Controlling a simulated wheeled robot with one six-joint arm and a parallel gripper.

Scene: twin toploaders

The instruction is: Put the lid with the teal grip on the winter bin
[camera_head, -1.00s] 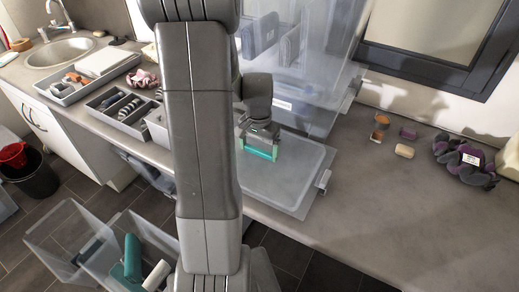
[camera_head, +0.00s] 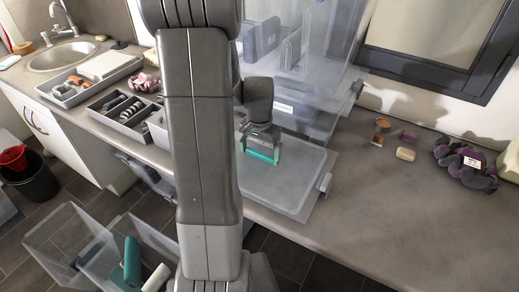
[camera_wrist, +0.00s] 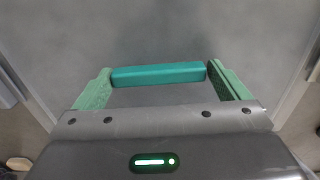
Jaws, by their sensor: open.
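The pale translucent lid (camera_head: 300,190) lies flat on the counter, with its teal grip (camera_wrist: 158,74) across the upper middle of the wrist view. My gripper (camera_wrist: 163,80) is open, with one green finger near each end of the grip. I cannot tell whether the fingers touch it. In the head view my gripper (camera_head: 262,152) is over the lid, and its fingers and the grip partly overlap. A clear bin (camera_head: 310,122) with a white label stands behind the lid. The label is too small to read, so I cannot tell which bin is the winter bin.
Open clear bins (camera_head: 70,245) stand on the floor at lower left, with a teal roll (camera_head: 132,262) there. Grey trays (camera_head: 125,120) sit on the counter at left. The right front counter is clear.

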